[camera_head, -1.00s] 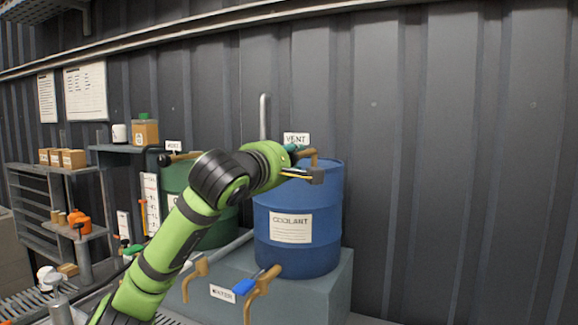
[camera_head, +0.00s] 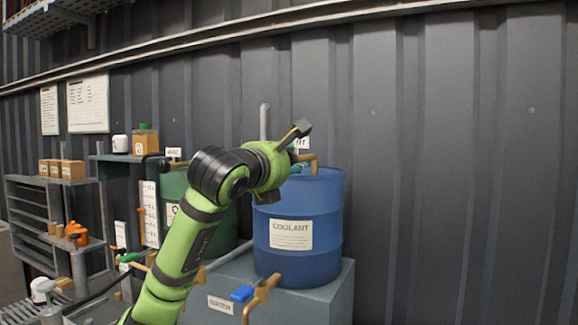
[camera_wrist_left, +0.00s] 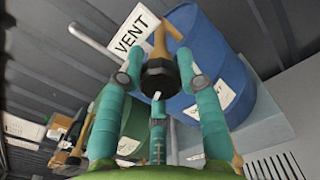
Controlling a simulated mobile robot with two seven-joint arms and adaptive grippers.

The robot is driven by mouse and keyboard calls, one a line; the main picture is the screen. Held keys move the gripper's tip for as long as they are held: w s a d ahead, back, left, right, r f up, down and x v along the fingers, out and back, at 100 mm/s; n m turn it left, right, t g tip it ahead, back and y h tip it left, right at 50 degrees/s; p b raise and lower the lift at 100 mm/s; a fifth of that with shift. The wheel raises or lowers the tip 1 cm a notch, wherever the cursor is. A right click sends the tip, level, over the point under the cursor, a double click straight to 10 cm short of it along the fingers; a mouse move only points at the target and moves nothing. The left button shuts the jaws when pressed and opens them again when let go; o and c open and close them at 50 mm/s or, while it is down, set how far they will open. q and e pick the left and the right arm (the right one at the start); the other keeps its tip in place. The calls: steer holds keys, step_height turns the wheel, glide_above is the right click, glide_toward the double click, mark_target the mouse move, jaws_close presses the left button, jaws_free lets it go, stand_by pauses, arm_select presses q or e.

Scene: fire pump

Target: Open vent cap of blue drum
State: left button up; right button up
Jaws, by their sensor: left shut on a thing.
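The blue drum (camera_head: 325,210) with its coolant label stands upright on a grey-green plinth. A brass vent pipe (camera_head: 314,160) bends up from its top. In the left wrist view, the black vent cap (camera_wrist_left: 158,77) sits at the end of this brass pipe (camera_wrist_left: 162,40). My left gripper (camera_wrist_left: 161,80) is shut on the vent cap, with teal fingers on both sides of it. In the head view, my left gripper (camera_head: 298,167) is at the drum's top left edge, and my wrist mostly hides the cap. My right gripper is not in view.
A white vent sign (camera_head: 302,143) stands right behind the gripper. A green drum (camera_head: 172,185) is to the left, partly behind my arm. A brass tap with a blue handle (camera_head: 243,293) is in front of the plinth (camera_head: 325,295). The wall area at right is clear.

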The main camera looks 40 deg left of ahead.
arm_select(q)
steer(key=shift+f+n, duration=0.1)
steer(key=shift+n, duration=0.5)
steer(key=o, duration=1.2)
steer(key=shift+c, duration=0.2)
steer(key=v, duration=1.2)
